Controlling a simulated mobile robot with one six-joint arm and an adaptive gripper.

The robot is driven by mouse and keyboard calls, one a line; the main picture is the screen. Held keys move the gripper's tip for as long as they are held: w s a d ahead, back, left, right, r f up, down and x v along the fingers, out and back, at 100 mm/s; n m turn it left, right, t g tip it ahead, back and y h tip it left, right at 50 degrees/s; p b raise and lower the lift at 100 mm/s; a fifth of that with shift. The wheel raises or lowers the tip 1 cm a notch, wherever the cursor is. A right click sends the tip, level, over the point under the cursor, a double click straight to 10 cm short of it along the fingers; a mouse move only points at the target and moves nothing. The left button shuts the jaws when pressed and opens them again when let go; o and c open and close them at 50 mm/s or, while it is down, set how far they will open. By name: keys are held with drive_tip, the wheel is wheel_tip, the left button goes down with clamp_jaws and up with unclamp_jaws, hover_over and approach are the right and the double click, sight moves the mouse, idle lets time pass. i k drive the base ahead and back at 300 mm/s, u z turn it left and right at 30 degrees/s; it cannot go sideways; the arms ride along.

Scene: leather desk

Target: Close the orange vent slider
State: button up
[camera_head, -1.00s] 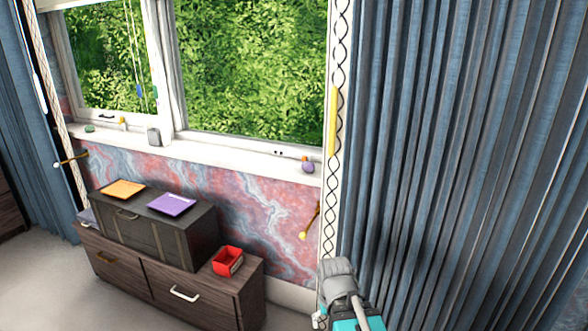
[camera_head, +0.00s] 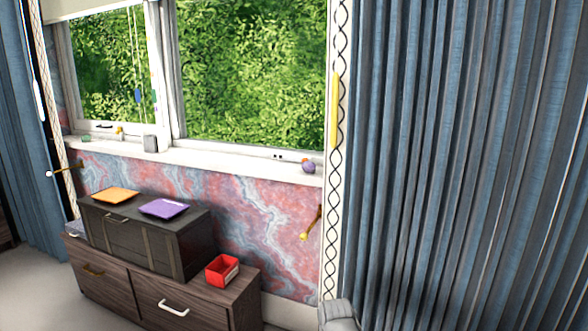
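I cannot make out for certain an orange vent slider. A long yellow-orange strip (camera_head: 335,110) stands upright on the patterned curtain border right of the window. A small orange-yellow piece (camera_head: 119,132) sits on the window sill at the left, too small to identify. No open or shut position of a slider can be read. A grey part of my arm (camera_head: 338,311) shows at the bottom edge; my gripper is not visible.
A low wooden cabinet (camera_head: 195,292) stands under the window sill (camera_head: 235,164). On it are a dark chest (camera_head: 187,248) with orange (camera_head: 115,195) and purple (camera_head: 164,208) trays on top, and a red box (camera_head: 222,269). Blue curtains (camera_head: 460,170) fill the right side.

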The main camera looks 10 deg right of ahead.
sight(288, 157)
drive_tip(key=u, duration=0.05)
drive_tip(key=k, duration=0.65)
drive_tip(key=u, duration=0.55)
drive_tip(key=i, duration=1.65)
drive_tip(key=z, duration=0.45)
